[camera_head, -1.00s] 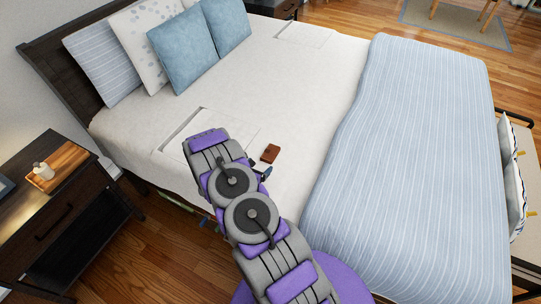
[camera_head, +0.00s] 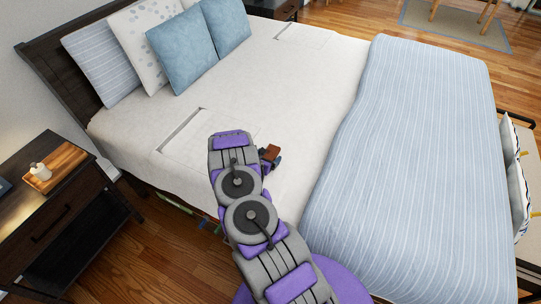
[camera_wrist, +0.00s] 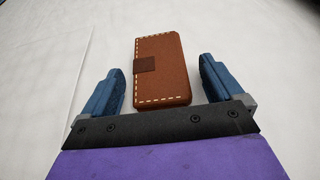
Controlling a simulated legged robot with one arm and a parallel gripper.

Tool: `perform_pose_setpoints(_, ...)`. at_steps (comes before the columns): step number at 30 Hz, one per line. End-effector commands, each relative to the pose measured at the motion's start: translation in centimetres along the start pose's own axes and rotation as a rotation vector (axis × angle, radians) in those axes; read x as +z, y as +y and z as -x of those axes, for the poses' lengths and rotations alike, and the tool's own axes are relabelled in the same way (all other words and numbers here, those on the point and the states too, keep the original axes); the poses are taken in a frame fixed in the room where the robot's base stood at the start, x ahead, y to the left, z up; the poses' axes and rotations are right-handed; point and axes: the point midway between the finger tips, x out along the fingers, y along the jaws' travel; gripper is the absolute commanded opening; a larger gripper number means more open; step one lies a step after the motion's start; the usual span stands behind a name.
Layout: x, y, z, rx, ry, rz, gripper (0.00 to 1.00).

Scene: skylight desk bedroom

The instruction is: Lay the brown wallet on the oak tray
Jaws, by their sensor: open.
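The brown wallet (camera_wrist: 165,80) lies flat on the white bed sheet, with pale stitching and a dark strap across its left edge. It also shows in the head view (camera_head: 271,152), partly hidden by my arm. My gripper (camera_wrist: 162,75) is open, with one blue finger on each side of the wallet's near end and gaps on both sides. In the head view my arm hides most of the gripper. The oak tray (camera_head: 71,158) sits on the dark nightstand at the left, holding a small pale bottle.
The dark nightstand (camera_head: 45,225) stands left of the bed, with wood floor between them. Pillows (camera_head: 182,52) line the headboard. A striped blue blanket (camera_head: 405,165) covers the right part of the bed. The sheet around the wallet is clear.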

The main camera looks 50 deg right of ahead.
Motion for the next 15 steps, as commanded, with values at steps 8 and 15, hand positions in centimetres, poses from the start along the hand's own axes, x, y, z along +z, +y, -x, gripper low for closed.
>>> perform_pose_setpoints(8,0.02,0.00,0.03,0.000,0.000,0.000,0.79)
perform_pose_setpoints(15,0.02,0.01,0.04,0.000,0.000,0.000,0.56)
